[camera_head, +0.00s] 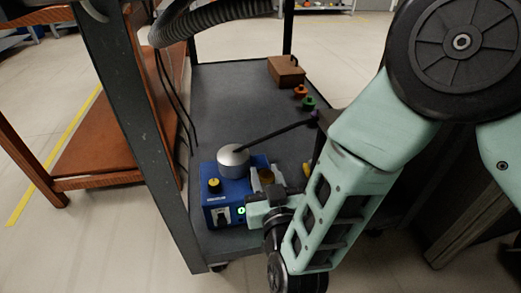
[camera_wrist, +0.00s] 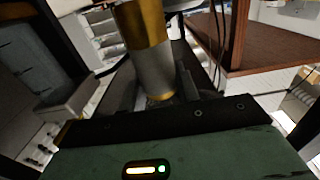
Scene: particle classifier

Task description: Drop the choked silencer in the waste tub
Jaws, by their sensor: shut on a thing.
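The silencer appears to be the grey cylinder (camera_wrist: 151,68) with gold bands in the wrist view. A small gold part of it (camera_head: 266,177) shows between the fingers in the head view. My gripper (camera_head: 268,182) is shut on it, beside the right side of a blue device (camera_head: 225,208). The device has a silver dome, a yellow knob and a green light. I cannot tell whether the silencer touches the device. I cannot make out a waste tub in either view.
The device stands on a dark cart shelf (camera_head: 225,100) with upright posts. A dark rod runs right from the dome. A wooden block (camera_head: 286,70), an orange knob (camera_head: 300,91) and a green knob (camera_head: 308,103) sit farther back. A ribbed hose (camera_head: 205,22) hangs above. A brown table stands left.

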